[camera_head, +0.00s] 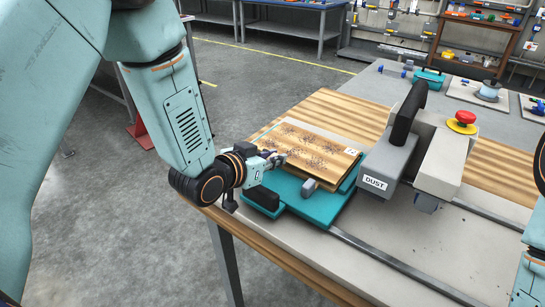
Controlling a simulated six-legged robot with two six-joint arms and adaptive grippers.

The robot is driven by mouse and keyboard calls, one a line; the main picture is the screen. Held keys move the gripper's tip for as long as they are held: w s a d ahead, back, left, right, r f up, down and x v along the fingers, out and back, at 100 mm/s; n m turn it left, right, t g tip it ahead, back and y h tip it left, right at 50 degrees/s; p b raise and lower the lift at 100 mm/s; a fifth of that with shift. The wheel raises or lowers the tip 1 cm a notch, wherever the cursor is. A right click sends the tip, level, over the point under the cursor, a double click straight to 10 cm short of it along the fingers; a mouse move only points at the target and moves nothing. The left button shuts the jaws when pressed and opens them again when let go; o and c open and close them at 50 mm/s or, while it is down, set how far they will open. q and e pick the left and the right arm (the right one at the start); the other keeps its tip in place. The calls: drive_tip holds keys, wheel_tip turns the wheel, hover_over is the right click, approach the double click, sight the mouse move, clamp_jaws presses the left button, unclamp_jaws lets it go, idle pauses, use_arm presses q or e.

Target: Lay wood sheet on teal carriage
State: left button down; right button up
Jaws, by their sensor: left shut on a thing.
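The wood sheet (308,154) is a light brown board with dark speckles and a small white label near its right corner. It lies over the teal carriage (318,207), whose front and left edges show beneath it. I cannot tell whether the sheet rests fully flat. My left gripper (279,158) is shut on the sheet's left edge.
A metal rail (400,264) runs along the front. A teal toolbox (428,79) stands at the back.

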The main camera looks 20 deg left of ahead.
idle(0.3)
use_arm(q)
drive_tip(key=c, duration=1.2)
unclamp_jaws()
drive_tip(key=shift+s, duration=0.1)
drive_tip(key=v, duration=0.6)
drive_tip(key=shift+s+a, duration=0.15)
drive_tip(key=shift+s, duration=0.05)
drive_tip(key=shift+s+a+r, duration=0.1)
drive_tip(key=shift+s+r, duration=0.1)
drive_tip(key=shift+s, duration=0.2)
